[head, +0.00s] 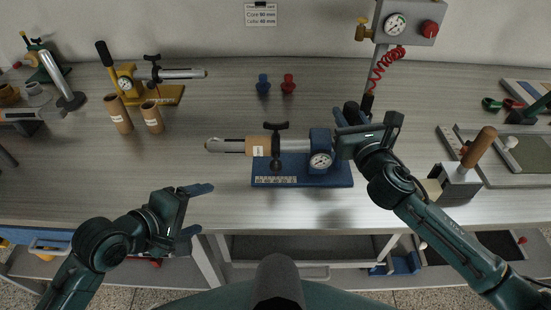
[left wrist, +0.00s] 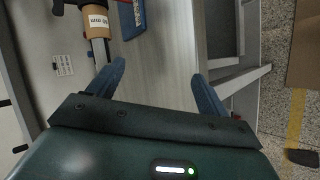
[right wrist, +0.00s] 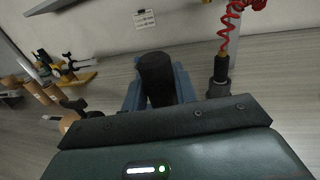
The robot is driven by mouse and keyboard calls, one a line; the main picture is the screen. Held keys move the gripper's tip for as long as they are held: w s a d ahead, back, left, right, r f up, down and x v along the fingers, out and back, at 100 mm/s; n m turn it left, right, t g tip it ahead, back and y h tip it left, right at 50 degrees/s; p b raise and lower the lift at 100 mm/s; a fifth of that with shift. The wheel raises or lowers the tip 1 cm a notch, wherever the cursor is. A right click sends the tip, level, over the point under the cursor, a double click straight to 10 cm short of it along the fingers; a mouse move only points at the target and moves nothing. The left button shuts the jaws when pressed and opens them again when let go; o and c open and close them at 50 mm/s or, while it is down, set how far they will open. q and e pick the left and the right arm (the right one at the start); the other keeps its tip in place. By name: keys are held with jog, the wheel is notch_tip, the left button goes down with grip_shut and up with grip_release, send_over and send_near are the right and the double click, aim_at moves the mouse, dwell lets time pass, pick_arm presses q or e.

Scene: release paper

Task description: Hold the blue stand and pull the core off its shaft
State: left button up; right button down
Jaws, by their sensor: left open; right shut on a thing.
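The blue stand (head: 335,177) lies mid-table with a gauge (head: 320,160) on its block and a silver shaft (head: 223,146) pointing left. A tan cardboard core (head: 260,144) with a white label sits around the shaft, beside a black T-shaped knob (head: 277,126). My right gripper (head: 347,118) is shut at the stand's right end; the right wrist view shows a black handle (right wrist: 156,77) between its fingers. My left gripper (head: 204,210) is open and empty near the table's front edge, apart from the core. The left wrist view shows the core (left wrist: 97,20) beyond its fingers (left wrist: 158,85).
A yellow stand (head: 165,95) and two loose cores (head: 117,113) stand at the back left. Blue and red plugs (head: 288,85) are behind the blue stand. A wooden-handled block (head: 458,181) is right of my right gripper. The table left of the shaft is clear.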

aim_at(247, 146)
pick_arm(q)
jog(key=w+d+r+n+g+h, duration=0.1)
jog(key=w+d+r+n+h, duration=0.2)
jog(key=w+r+n, duration=0.6)
jog(key=shift+m, duration=0.7)
jog(key=x, duration=0.8)
jog(key=f+x, duration=0.1)
jog(key=x, duration=0.4)
jog(key=shift+a, duration=0.4)
jog(key=shift+c, duration=0.6)
